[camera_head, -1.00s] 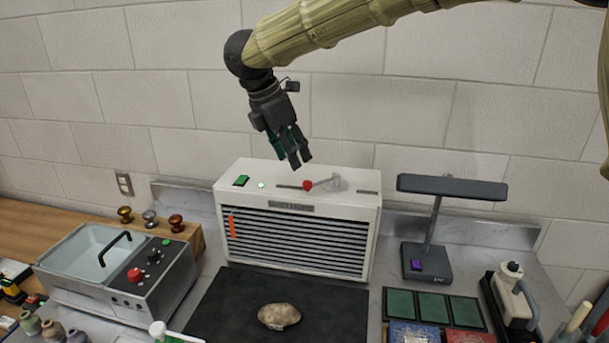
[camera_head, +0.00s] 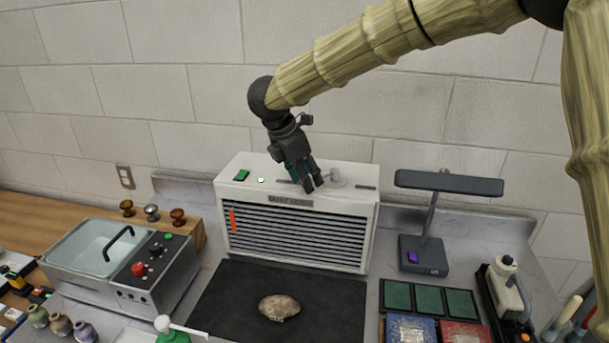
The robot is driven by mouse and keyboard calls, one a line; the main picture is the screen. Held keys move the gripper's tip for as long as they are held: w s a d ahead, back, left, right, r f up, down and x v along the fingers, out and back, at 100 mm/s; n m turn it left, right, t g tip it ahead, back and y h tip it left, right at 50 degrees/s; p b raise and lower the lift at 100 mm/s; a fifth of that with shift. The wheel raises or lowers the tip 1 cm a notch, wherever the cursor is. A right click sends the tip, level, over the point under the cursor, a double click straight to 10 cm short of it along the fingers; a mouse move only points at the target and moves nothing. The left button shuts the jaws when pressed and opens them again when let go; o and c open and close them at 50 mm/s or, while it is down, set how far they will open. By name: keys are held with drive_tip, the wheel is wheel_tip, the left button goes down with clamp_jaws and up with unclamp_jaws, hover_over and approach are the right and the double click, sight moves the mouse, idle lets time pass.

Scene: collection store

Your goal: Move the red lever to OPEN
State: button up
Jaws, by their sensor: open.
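The white louvred unit (camera_head: 362,213) stands against the wall at the back of the bench. The lever's grey mount (camera_head: 338,178) shows on its top, just right of my gripper. The red lever knob is hidden behind my fingers. My gripper (camera_head: 308,186) is open, pointing down at the front top edge of the unit, over where the knob was seen. I cannot tell whether the fingers touch the lever. The label lettering is too small to read.
A dark mat (camera_head: 225,305) with a brown stone (camera_head: 279,307) lies in front of the unit. A black lamp (camera_head: 449,183) stands at the right. A basin unit (camera_head: 75,240) with knobs stands at the left. The wall is close behind.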

drive_tip(key=shift+w+f, duration=0.1)
clamp_jaws()
